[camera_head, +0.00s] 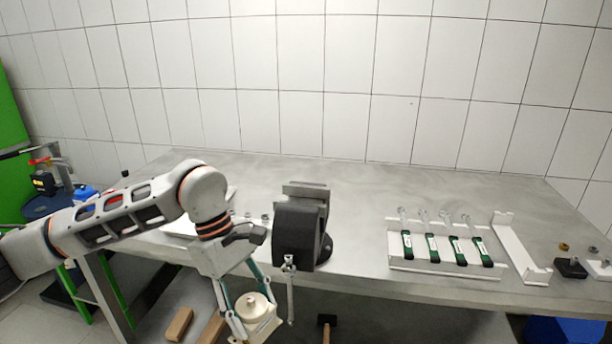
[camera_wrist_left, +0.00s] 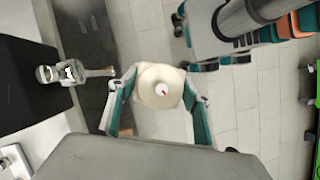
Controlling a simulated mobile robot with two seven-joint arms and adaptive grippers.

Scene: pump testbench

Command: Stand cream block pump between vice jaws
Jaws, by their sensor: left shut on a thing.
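The cream block pump (camera_head: 253,308) has a round top with a small red mark and a squarish base. My left gripper (camera_head: 250,316) is shut on it and holds it in front of the bench's front edge, below the bench top. In the left wrist view the pump (camera_wrist_left: 160,87) sits between the two teal-lined fingers (camera_wrist_left: 157,100). The dark vice (camera_head: 300,236) stands on the front edge of the bench, to the right of and above the pump. Its jaws (camera_head: 306,189) are at its top. Its handle (camera_head: 290,290) hangs at the front. My right gripper is out of view.
A rack with green-handled tools (camera_head: 445,270) lies on the bench to the right, beside a white bracket (camera_head: 520,248). Small dark and white parts (camera_head: 570,267) sit at the far right. The bench top (camera_head: 370,200) behind the vice is clear.

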